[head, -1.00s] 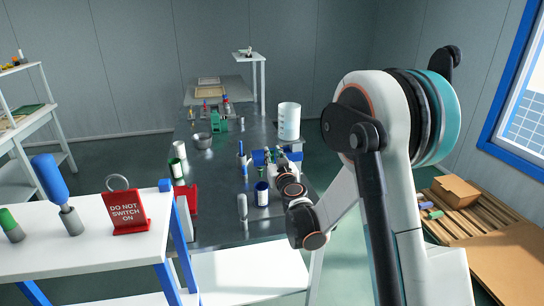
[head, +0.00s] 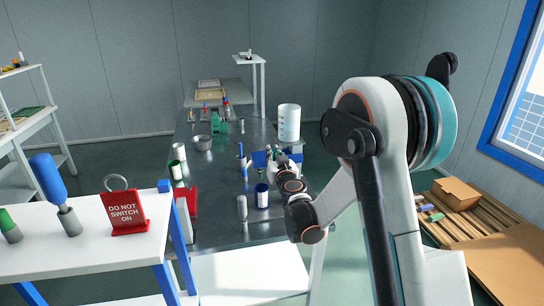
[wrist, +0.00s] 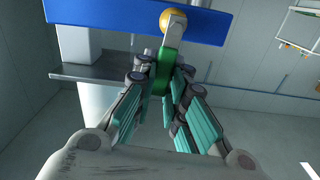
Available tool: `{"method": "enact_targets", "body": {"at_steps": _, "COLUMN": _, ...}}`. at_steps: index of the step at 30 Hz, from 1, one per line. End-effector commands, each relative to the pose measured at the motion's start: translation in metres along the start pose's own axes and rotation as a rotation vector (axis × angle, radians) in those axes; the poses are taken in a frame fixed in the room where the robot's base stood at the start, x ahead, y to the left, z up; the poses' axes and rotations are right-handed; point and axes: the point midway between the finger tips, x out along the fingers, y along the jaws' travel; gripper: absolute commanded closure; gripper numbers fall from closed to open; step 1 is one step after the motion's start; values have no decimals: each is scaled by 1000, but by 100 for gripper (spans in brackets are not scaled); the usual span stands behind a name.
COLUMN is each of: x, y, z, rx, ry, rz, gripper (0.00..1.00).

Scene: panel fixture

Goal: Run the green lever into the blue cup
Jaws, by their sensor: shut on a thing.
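The green lever (wrist: 163,72) hangs from a metal arm with a brass-coloured ball pivot on the blue panel (wrist: 115,17) in the wrist view. My gripper (wrist: 161,80) is shut on the lever, with a jaw on each side of it. In the head view my gripper (head: 281,168) is at the blue panel (head: 259,158), and my arm partly hides this spot. A dark blue cylinder with a pale band (head: 262,196), seemingly the blue cup, stands on the dark table nearer the camera, apart from my gripper. The lever is too small to tell clearly in the head view.
A grey cylinder (head: 242,208) stands left of the blue one. A large white container (head: 289,122) stands behind the panel. Green and white bottles and a red object (head: 191,200) line the table's left side. A white shelf (head: 90,245) with a red sign is in front.

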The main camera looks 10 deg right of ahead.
Motion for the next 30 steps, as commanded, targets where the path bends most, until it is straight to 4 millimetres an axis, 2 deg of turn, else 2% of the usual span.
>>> {"method": "enact_targets", "body": {"at_steps": 8, "x": 0, "y": 1, "z": 0, "rx": 25, "ry": 0, "rz": 0, "gripper": 100}}
{"method": "enact_targets", "body": {"at_steps": 9, "x": 0, "y": 1, "z": 0, "rx": 25, "ry": 0, "rz": 0, "gripper": 81}}
{"method": "enact_targets", "body": {"at_steps": 10, "x": 0, "y": 1, "z": 0, "rx": 25, "ry": 0, "rz": 0, "gripper": 78}}
{"method": "enact_targets", "body": {"at_steps": 22, "x": -3, "y": 2, "z": 0, "rx": 25, "ry": 0, "rz": 1, "gripper": 78}}
{"method": "enact_targets", "body": {"at_steps": 26, "x": -16, "y": 2, "z": 0, "rx": 25, "ry": 0, "rz": 1, "gripper": 78}}
{"method": "enact_targets", "body": {"at_steps": 30, "x": -37, "y": 1, "z": 0, "rx": 25, "ry": -1, "rz": 0, "gripper": 78}}
